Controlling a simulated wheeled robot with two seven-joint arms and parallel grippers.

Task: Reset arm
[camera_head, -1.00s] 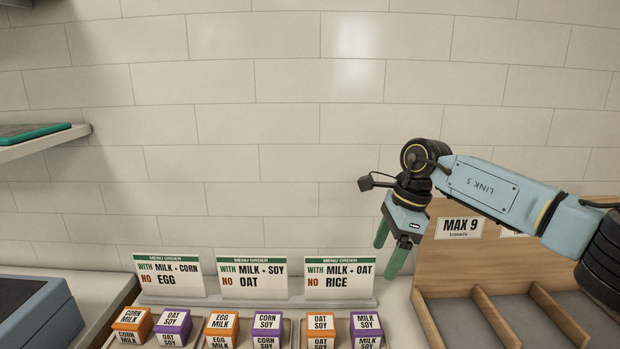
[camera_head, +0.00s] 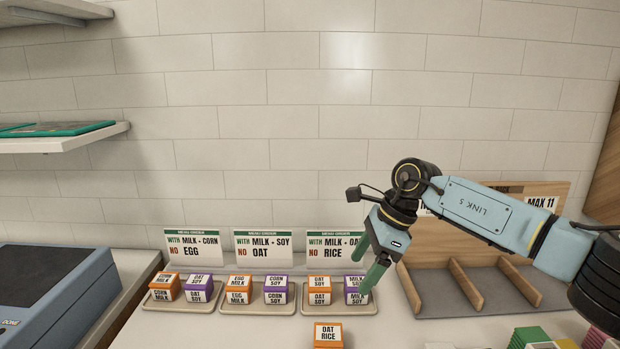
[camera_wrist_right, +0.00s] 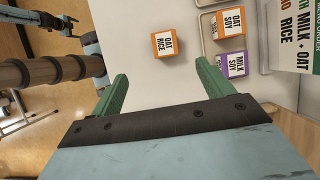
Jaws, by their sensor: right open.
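My right gripper (camera_head: 371,268) hangs in the air above the right end of the trays, with its two green fingers apart. In the head view its fingers overlap the purple MILK SOY box (camera_head: 356,297) in the right tray. In the right wrist view the gripper (camera_wrist_right: 160,85) is open with nothing between its fingers. An orange OAT RICE box (camera_head: 328,334) stands alone on the counter in front of the trays; it also shows in the right wrist view (camera_wrist_right: 166,45), ahead of the fingers and apart from them. My left gripper is not in view.
Three trays hold orange and purple boxes: left (camera_head: 187,307), middle (camera_head: 259,307) and right (camera_head: 329,311). Menu cards (camera_head: 263,248) stand behind them. A wooden divided rack (camera_head: 480,296) is at right, a blue machine (camera_head: 60,310) at left. Several coloured boxes (camera_head: 529,336) sit at the lower right.

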